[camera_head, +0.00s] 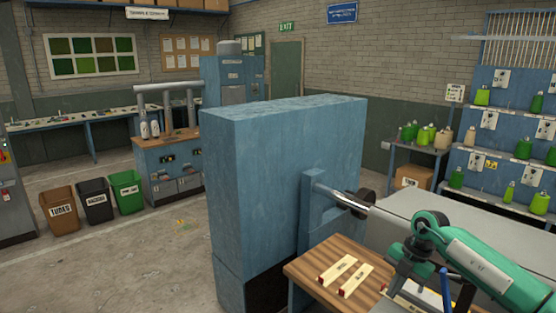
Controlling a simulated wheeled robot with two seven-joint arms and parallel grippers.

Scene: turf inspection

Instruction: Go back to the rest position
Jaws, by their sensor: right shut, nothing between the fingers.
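My right arm, teal green with dark joints, comes in from the lower right corner. My right gripper (398,284) is dark and points down over the right part of a wooden-topped table (304,266). It is shut with nothing between its fingers. My left gripper is not in view.
A large blue cabinet (285,160) stands in the middle, with a metal rod (340,197) and dark wheel beside my arm. Pale labelled strips (346,274) lie on the table. Shelves with green bottles (482,96) stand at right.

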